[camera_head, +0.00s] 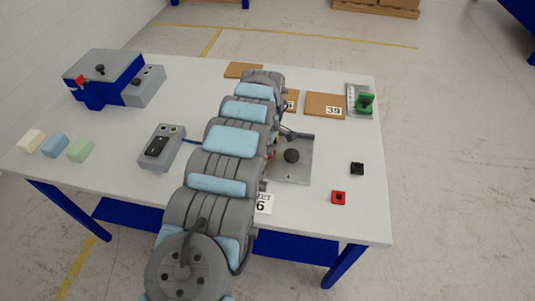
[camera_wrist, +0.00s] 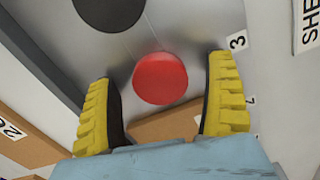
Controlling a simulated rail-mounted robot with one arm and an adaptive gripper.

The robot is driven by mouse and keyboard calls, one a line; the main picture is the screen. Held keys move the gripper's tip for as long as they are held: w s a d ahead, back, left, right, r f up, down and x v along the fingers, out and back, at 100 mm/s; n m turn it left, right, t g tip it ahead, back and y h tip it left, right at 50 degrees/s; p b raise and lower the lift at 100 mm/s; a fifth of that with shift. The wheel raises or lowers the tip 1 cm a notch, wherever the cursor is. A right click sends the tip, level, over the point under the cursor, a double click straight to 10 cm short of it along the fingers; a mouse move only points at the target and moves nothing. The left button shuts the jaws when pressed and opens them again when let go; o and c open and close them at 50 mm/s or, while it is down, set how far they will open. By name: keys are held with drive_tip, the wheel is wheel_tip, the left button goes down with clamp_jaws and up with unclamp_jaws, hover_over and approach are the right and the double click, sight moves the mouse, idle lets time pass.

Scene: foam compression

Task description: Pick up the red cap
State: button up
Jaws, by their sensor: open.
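The red cap (camera_wrist: 160,78) shows as a round, flat red disc in the wrist view, on or just above a grey metal surface. My gripper (camera_wrist: 158,80) is open, with one yellow ribbed finger on each side of the cap and gaps between. I cannot tell how far the fingertips are above it. In the head view my arm hides most of the gripper; a small bit of red (camera_head: 272,153) shows at the arm's right edge, beside a grey plate (camera_head: 300,177), and may be the cap.
A dark disc (camera_head: 291,156) sits on the plate. A red block (camera_head: 338,198) and a black block (camera_head: 357,169) lie to the right. A green device (camera_head: 365,102) and brown boards (camera_head: 324,105) are behind. A switch box (camera_head: 161,147) and foam blocks (camera_head: 54,145) lie left.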

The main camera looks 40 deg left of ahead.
drive_tip(key=shift+f, duration=0.1)
drive_tip(key=c, duration=1.2)
